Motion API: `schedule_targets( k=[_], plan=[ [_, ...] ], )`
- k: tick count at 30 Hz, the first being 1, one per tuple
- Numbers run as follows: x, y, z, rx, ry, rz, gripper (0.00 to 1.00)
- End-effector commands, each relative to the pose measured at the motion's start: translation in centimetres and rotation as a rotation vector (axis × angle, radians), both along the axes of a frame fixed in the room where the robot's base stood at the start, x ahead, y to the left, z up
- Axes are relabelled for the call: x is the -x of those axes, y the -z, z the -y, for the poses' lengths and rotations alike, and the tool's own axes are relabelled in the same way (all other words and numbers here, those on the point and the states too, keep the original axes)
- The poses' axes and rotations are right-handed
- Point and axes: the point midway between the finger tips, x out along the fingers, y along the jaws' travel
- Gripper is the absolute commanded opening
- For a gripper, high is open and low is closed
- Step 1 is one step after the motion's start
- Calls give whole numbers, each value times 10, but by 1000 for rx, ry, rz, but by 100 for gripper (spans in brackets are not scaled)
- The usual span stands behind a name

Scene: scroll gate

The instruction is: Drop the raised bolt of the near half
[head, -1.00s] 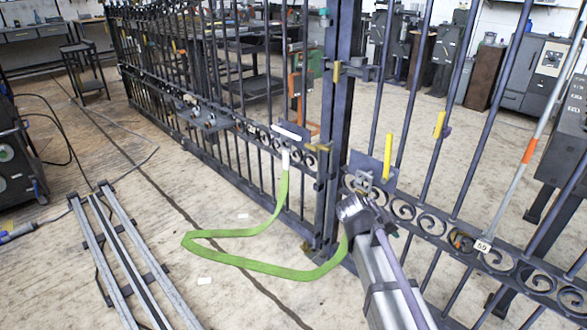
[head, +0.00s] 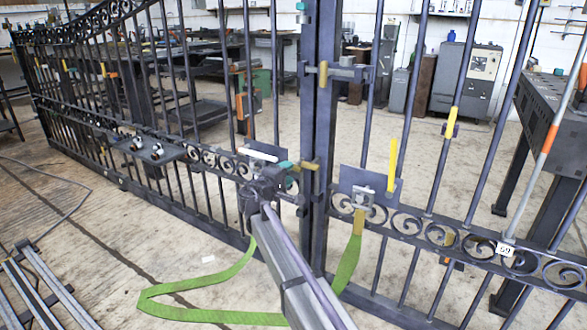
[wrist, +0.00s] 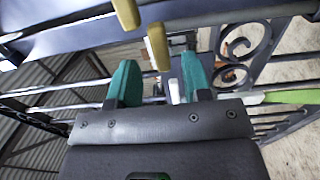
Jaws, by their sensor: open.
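The scrollwork gate has two halves that meet at a dark central post (head: 320,130). Brass-yellow pieces sit on the post, one high (head: 323,74) and one lower (head: 308,164). A yellow bar (head: 392,165) stands at a plate on the right half; another yellow piece (head: 450,122) is on a bar farther right. I cannot tell which piece is the raised bolt. My gripper (head: 284,168) is at the left half beside the post, below a white bar (head: 258,152). In the wrist view its teal fingers (wrist: 160,80) are apart and empty, with a yellow piece (wrist: 158,46) just beyond them.
A green strap (head: 190,290) hangs in a loop from the right half's bracket; its left upper end is hidden behind my arm. A pole with an orange band (head: 552,138) and a "59" tag leans at right. Metal rails (head: 40,290) lie on the floor at left.

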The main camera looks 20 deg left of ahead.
Motion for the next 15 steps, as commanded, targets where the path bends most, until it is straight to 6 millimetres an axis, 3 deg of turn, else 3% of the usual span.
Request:
schedule_targets(
  k=[3,6,15],
  plan=[
    [-27,0,4,0,2,0,45],
    [-40,0,7,0,0,-1,45],
    [-47,0,10,-1,0,-1,45]
  ],
)
